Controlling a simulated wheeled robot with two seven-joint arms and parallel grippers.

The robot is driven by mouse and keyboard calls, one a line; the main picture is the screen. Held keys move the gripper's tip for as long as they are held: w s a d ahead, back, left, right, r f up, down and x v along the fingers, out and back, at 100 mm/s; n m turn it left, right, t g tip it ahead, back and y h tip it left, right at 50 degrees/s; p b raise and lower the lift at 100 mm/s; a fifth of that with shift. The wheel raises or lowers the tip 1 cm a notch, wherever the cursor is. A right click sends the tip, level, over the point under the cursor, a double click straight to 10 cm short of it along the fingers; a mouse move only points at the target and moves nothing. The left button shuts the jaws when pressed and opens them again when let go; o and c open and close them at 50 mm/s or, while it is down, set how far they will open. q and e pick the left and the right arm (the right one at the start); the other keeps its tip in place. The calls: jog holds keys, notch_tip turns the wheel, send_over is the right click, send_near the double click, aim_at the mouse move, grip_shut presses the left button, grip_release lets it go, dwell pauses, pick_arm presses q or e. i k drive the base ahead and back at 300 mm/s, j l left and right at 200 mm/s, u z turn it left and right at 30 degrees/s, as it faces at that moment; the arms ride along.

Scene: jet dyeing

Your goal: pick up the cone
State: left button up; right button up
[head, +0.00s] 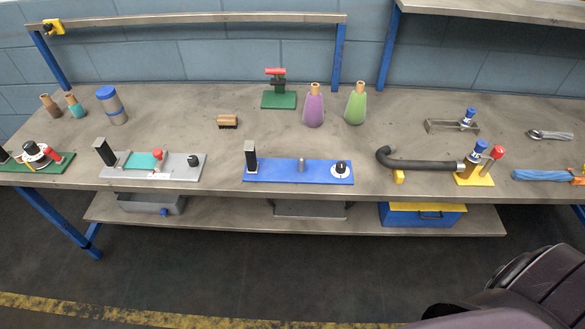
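A purple yarn cone (314,109) with a tan tip stands upright on the workbench, right of centre toward the back. A light green cone (356,106) with a tan tip stands upright just to its right, apart from it. At the far left are two smaller cone-like pieces, one brown (50,107) and one teal with a brown tip (75,107). I cannot tell which one the task names. Neither of my grippers is in view.
A blue plate (274,171) with a black post and knob lies in front of the cones. A green stand with a red top (277,98) is behind left, a brush (228,121) further left. A dark hose (425,164) lies right. Bench (260,141) between is clear.

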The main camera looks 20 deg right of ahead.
aim_at(356, 112)
jog(key=i+z, duration=0.45)
jog(key=i+j+z, duration=0.2)
jog(key=z, duration=0.2)
jog(key=i+j, duration=0.05)
jog(key=i, duration=0.05)
